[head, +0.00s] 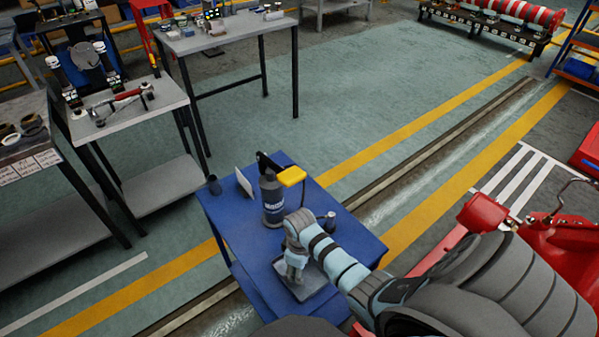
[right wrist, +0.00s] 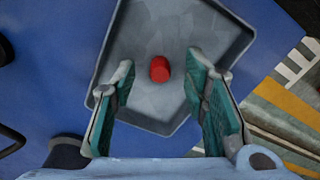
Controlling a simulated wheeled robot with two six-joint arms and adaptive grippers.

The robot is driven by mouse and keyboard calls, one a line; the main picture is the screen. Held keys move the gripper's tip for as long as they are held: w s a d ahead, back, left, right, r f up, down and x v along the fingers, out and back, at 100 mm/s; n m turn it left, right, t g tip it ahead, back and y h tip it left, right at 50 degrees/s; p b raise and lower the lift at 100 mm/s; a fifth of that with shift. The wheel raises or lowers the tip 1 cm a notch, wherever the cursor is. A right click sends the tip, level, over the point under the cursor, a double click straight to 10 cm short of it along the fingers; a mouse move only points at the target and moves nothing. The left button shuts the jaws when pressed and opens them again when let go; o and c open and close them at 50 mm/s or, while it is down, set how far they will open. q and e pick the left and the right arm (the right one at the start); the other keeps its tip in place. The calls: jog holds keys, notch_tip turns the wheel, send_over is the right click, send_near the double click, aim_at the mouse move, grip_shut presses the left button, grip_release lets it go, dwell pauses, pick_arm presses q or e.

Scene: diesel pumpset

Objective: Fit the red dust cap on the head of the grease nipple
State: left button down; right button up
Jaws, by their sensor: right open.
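The red dust cap (right wrist: 160,69) lies in a shallow grey tray (right wrist: 185,18) and shows in the right wrist view. My right gripper (right wrist: 165,85) is open above the tray, its two green-padded fingers on either side of the cap and apart from it. In the head view my right gripper (head: 296,262) is over the tray (head: 312,289) on the blue table (head: 254,270), and the cap is hidden there. I cannot make out the grease nipple in either view. My left gripper is not in view.
On the blue table stand a dark grease canister (head: 271,200) with a yellow part on top, a white card (head: 244,183) and small dark cups. Red machinery (head: 560,245) is at the right. A grey workbench (head: 130,110) with tools is at the left.

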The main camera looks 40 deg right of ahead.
jog(key=shift+f, duration=0.45)
jog(key=shift+r, duration=0.1)
jog(key=shift+c, duration=0.2)
jog(key=c, duration=0.7)
jog(key=shift+c, duration=0.2)
